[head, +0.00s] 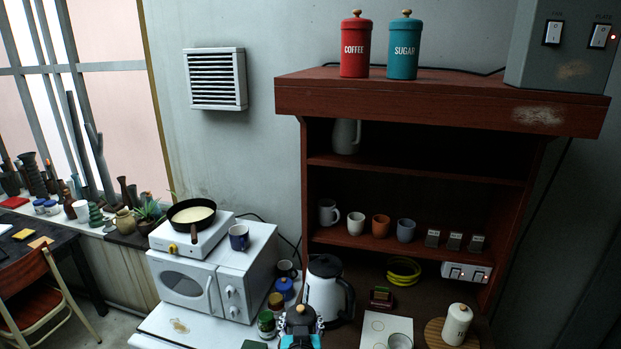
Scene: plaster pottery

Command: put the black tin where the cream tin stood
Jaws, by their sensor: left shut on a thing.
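My left gripper (301,336) is at the bottom edge in the head view, in front of the white kettle. It is shut on a dark thing with a small pale knob on top, which looks like the black tin (300,319); the gripper and the frame edge hide much of it. The cream tin (457,325), with a wooden knob, stands upright on a round wooden board (434,336) at the lower right. A red COFFEE tin (355,48) and a teal SUGAR tin (403,50) stand on top of the brown shelf unit. My right gripper is out of view.
The brown shelf top (450,88) has bare room right of the teal tin, up to a grey switch box (560,45). A white kettle (322,288) and small jars (267,323) stand close to my left gripper. A microwave (215,278) carries a hotplate and pan.

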